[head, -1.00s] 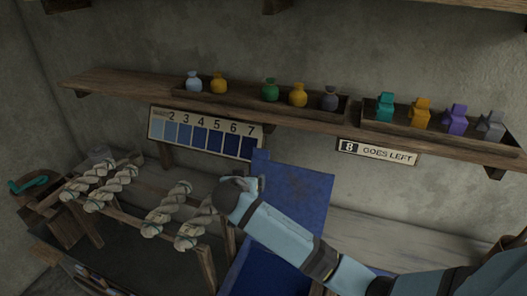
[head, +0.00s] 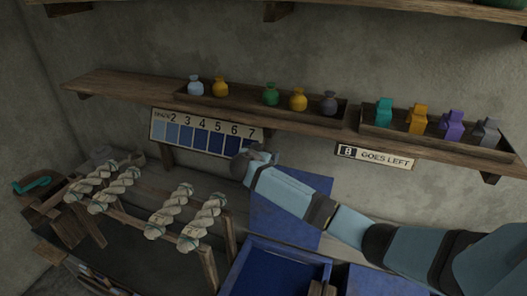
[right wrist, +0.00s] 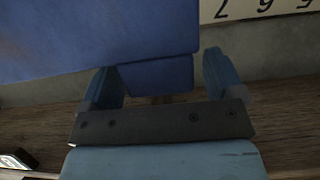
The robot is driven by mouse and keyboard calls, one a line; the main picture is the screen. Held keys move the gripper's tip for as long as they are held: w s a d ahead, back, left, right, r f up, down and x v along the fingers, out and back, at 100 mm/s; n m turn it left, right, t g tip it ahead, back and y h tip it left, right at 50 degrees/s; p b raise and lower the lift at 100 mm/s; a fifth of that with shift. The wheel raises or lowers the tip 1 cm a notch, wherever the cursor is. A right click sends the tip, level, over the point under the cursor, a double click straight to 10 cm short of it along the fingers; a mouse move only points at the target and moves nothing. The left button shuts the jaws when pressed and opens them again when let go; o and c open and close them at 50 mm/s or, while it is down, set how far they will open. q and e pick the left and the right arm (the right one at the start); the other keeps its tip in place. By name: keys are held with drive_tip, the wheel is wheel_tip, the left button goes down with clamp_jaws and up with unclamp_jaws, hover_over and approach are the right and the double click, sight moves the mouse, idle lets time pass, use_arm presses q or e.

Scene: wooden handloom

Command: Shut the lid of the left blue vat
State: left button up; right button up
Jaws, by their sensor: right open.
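The left blue vat (head: 235,287) stands at the bottom middle of the head view, its dark inside showing. Its flat blue lid (head: 300,190) stands up open behind it, toward the wall. My right gripper (head: 262,155) is at the lid's upper left corner, its arm crossing in front of the lid. In the right wrist view the right gripper (right wrist: 163,72) is open, with a blue tab (right wrist: 155,75) below the blue lid panel (right wrist: 100,35) showing between its fingers. I cannot tell whether they touch. My left gripper is out of view.
A second blue vat (head: 385,282) stands to the right, partly cut off. A wooden rack with several rope hanks (head: 180,212) stands close on the left. A shelf (head: 130,85) with jars runs above, and a numbered shade board (head: 205,134) hangs behind the gripper.

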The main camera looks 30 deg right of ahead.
drive_tip(key=shift+w+d+f, duration=0.25)
drive_tip(key=shift+w+d, duration=0.1)
drive_tip(key=shift+d, duration=0.1)
drive_tip(key=c, duration=1.3)
drive_tip(key=shift+s+a+f+t+h+b, duration=0.3)
drive_tip(key=shift+s+a+t+h+b, duration=0.4)
drive_tip(key=shift+s+a+b, duration=1.85)
drive_tip(key=shift+s+a+f+t+h+b, duration=0.45)
drive_tip(key=shift+s+a+h+b, duration=0.4)
drive_tip(key=shift+s+a+b, duration=1.65)
drive_tip(key=shift+s+a+f+t+h+b, duration=0.2)
drive_tip(key=shift+s+a+t+h+b, duration=0.5)
drive_tip(key=shift+s+a+b, duration=1.85)
drive_tip(key=shift+w+a+p, duration=0.65)
drive_tip(key=shift+w+a, duration=0.15)
drive_tip(key=shift+w, duration=0.1)
